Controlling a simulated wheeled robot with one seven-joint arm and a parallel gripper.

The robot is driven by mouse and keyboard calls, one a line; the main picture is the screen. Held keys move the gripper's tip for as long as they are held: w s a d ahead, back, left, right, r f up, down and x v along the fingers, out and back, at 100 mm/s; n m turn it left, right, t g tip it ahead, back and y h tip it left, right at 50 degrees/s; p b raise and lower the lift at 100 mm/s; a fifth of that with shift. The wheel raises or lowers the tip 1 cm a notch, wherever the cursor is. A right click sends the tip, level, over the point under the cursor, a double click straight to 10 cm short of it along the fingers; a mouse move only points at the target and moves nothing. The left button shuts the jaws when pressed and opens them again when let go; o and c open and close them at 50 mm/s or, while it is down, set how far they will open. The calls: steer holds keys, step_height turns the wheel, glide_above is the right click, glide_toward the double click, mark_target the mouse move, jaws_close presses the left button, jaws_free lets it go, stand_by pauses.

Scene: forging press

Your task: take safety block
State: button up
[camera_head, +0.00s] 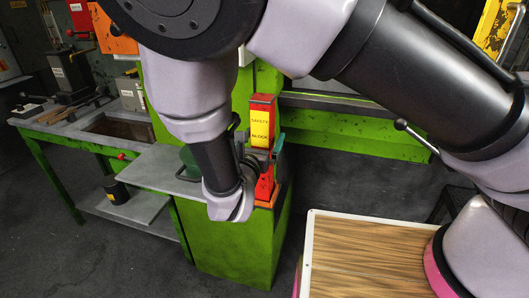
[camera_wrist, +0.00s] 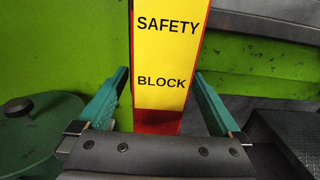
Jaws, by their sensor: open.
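The safety block (camera_head: 262,122) is an upright red post with a yellow label, standing on the green press frame in the head view. In the wrist view the safety block (camera_wrist: 168,58) fills the middle, its yellow label reading "SAFETY BLOCK" with red below. My gripper (camera_wrist: 166,82) is open, with one teal finger on each side of the block. A gap of green shows between the left finger and the block; the right finger sits closer to it. I cannot tell whether either touches. In the head view my arm's end hides part of the block's lower left side.
A green frame (camera_head: 230,250) stands beneath the block. A grey shelf plate (camera_head: 150,170) lies to its left. A round green lidded container (camera_wrist: 35,130) is left of my gripper. A workbench (camera_head: 75,128) with tools stands further left. Dark floor is open at front left.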

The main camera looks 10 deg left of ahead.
steer(key=w, duration=0.2)
steer(key=shift+w+d, duration=0.1)
steer(key=shift+w, duration=0.3)
jaws_close()
steer(key=shift+s+r, duration=0.1)
steer(key=shift+r, duration=0.05)
